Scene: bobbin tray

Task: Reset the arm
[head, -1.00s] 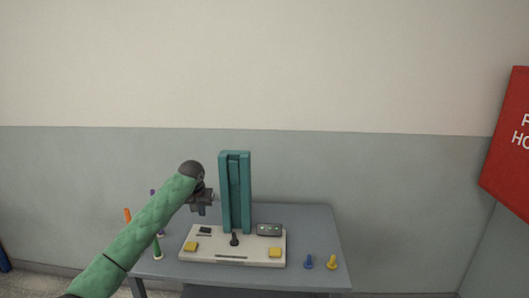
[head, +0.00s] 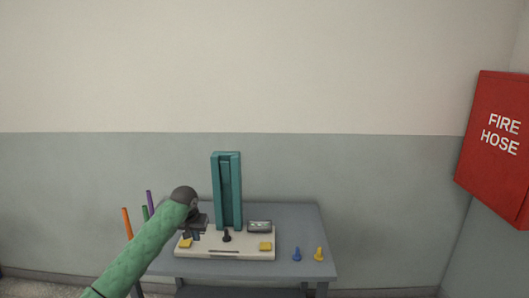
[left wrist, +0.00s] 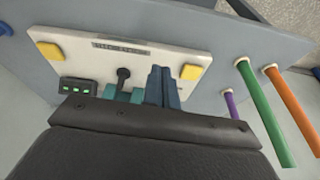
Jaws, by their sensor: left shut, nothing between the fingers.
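My left gripper (head: 190,237) hangs at the left end of the white panel (head: 207,249) on the table, left of the teal column (head: 226,190). Its fingers (left wrist: 162,88) are together with nothing between them. They overlap the panel in the left wrist view; I cannot tell whether they touch it. The panel carries a black lever (head: 227,235), two yellow buttons (head: 265,246) and a small box with green lights (left wrist: 77,87). My right gripper is in neither view.
Upright orange (head: 127,223), green (head: 145,213) and purple (head: 150,202) rods stand at the table's left side, close to my left arm. The grey table (head: 300,225) is bare behind these pegs.

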